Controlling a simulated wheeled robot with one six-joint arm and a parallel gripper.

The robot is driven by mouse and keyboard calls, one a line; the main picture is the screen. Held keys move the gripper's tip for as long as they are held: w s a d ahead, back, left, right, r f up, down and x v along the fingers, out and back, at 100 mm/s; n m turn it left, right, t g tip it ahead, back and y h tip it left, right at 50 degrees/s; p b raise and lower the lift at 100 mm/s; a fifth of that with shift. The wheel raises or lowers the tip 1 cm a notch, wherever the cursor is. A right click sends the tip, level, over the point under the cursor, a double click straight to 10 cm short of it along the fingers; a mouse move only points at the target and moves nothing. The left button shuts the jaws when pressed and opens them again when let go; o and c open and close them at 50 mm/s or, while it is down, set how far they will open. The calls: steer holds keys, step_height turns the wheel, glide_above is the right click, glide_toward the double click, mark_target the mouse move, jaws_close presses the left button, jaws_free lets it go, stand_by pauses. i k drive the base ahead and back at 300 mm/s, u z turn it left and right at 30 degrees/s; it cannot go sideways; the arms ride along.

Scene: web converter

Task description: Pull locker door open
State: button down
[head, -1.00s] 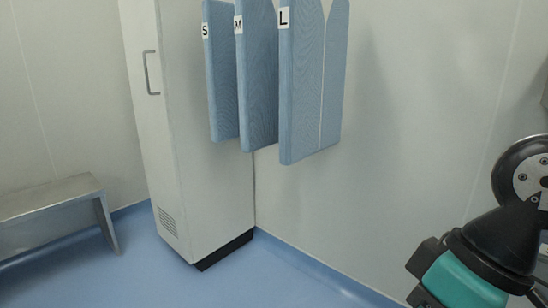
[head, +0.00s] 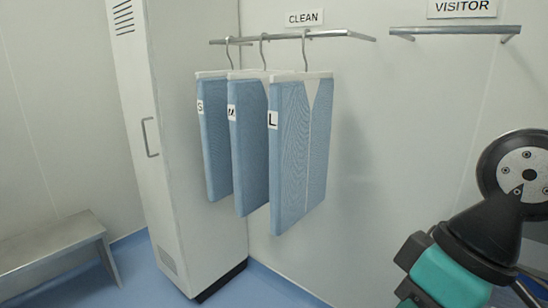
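A tall white locker (head: 195,130) stands in the corner at the left of the head view. Its narrow door (head: 138,110) faces left, with vent slots at top and bottom, and looks closed. My arm shows at the right edge, well apart from the locker. The gripper itself is not clearly visible.
Blue garments (head: 300,150) marked S, M and L hang from a metal rail (head: 300,38) right of the locker, under a CLEAN sign. An empty rail (head: 455,30) is under a VISITOR sign. A metal bench (head: 50,245) stands left of the locker. Blue floor lies between them.

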mark_target(128, 25)
steer(key=u, duration=0.95)
steer(key=i, duration=1.65)
steer(key=u, duration=0.05)
